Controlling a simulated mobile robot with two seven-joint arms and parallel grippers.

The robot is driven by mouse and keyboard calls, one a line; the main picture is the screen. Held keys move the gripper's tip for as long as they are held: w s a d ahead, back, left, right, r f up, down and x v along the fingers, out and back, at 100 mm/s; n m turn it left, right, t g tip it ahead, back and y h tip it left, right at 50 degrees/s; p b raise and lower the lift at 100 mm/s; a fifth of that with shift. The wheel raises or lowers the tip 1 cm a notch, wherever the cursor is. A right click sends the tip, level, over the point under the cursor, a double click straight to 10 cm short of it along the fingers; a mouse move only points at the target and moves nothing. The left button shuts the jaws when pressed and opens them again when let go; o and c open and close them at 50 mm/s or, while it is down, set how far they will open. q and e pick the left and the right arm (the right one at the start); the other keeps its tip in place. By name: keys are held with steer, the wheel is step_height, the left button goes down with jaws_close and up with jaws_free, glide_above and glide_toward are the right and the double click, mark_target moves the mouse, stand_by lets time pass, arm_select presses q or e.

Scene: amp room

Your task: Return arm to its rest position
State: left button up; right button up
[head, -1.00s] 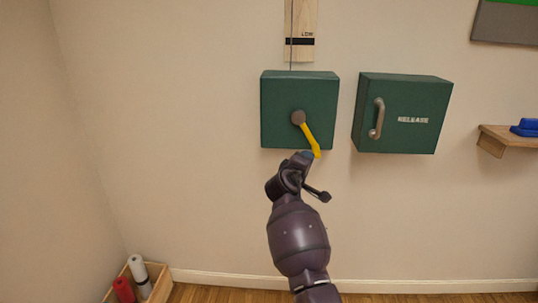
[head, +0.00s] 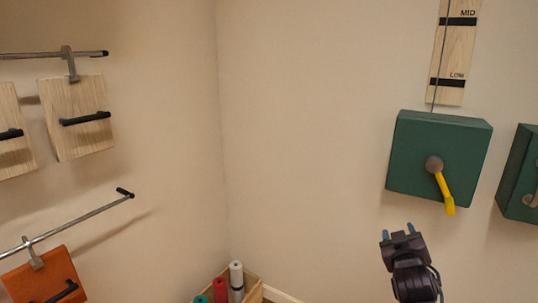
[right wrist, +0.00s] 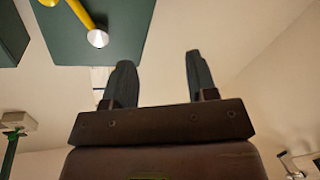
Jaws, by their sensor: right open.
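My right gripper (head: 399,232) is in the lower right of the head view, below and left of the yellow crank handle (head: 445,194). Its two fingers are apart and nothing is between them. The fingers also show spread in the right wrist view (right wrist: 160,82). The crank is on the front of a green wall box (head: 410,150) and its arm hangs downward. In the right wrist view, the yellow crank (right wrist: 80,12) and the green box (right wrist: 130,22) are at the upper left, clear of the fingers. My left gripper is not in view.
A wooden gauge board (head: 452,58) is above the box. A second green box (head: 515,190) is at the right edge. Wooden panels (head: 75,140) and an orange panel (head: 45,278) hang from rails at left. A crate (head: 252,288) with rolls stands in the corner.

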steer(key=s+a+f+g+y, duration=0.1)
steer(key=s+f+g, duration=0.1)
steer(key=s+f, duration=0.6)
steer(key=s+a+f+m+g+y, duration=0.1)
steer(key=s+a+f+g+y, duration=0.1)
steer(key=s+f, duration=0.7)
steer(key=s+a+f+g+y, duration=0.1)
steer(key=s+f, duration=0.7)
steer(key=s, duration=1.2)
steer(key=shift+s+a+f+g+y+p, duration=0.15)
steer(key=shift+a+f+g+y+p, duration=0.25)
steer(key=shift+g+y+p, duration=0.15)
